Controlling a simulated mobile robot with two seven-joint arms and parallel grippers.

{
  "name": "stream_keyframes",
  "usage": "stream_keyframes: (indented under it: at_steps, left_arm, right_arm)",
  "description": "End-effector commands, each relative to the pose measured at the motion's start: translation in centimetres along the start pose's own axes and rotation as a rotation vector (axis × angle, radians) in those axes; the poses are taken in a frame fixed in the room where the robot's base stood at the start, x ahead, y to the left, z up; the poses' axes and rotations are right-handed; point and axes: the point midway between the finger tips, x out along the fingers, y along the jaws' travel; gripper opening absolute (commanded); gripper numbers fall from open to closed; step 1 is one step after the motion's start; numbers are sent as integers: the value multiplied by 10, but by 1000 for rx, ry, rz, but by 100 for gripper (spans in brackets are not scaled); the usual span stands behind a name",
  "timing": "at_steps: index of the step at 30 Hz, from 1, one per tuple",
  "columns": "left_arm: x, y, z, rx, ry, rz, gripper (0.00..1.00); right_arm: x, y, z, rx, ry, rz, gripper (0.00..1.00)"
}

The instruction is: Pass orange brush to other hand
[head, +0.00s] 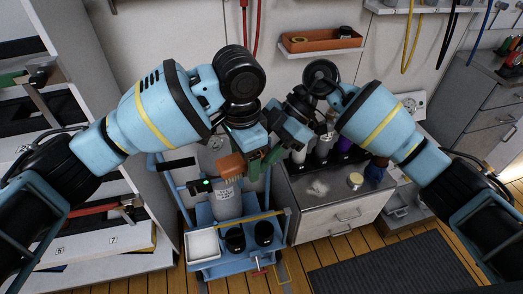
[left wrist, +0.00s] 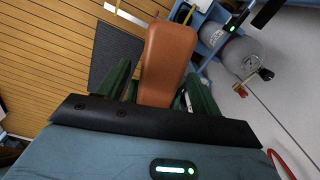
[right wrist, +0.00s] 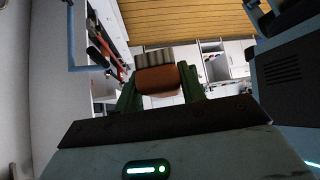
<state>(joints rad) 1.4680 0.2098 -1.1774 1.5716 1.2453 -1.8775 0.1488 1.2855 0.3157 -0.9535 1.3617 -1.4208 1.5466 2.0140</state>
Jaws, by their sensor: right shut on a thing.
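The orange brush (head: 231,167) is in the middle of the head view, above the cart, where my two grippers come close together. My right gripper (right wrist: 158,85) is shut on the brush, whose orange body (right wrist: 158,80) and pale bristles show between its green fingers. My left gripper (head: 252,167) is open at the brush. In the left wrist view, the brush's orange body (left wrist: 168,60) lies between the spread green fingers, with a gap at the left finger. Contact at the other finger is unclear. The fingers partly overlap in the head view.
A blue cart (head: 235,262) with a grey cylinder (head: 226,204), a white tray (head: 203,246) and black cups stands below. A grey cabinet (head: 330,216) with bottles on top is to its right. Shelving (head: 100,255) stands at the left. A dark mat (head: 395,268) lies on the wooden floor.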

Motion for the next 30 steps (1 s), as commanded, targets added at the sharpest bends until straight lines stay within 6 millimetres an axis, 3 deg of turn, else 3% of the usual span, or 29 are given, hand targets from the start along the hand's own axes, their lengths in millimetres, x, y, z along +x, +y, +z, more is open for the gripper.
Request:
stream_keyframes:
  at_steps: [11,24,30]
  left_arm:
    - [-11,0,0,0,2,-2,65]
    - [-92,-1,0,-1,1,-5,65]
    - [-114,-1,0,-1,1,-2,65]
  right_arm:
    - [0,0,0,0,0,1,16]
    - [0,0,0,0,0,1,16]
    - [0,0,0,0,0,1,16]
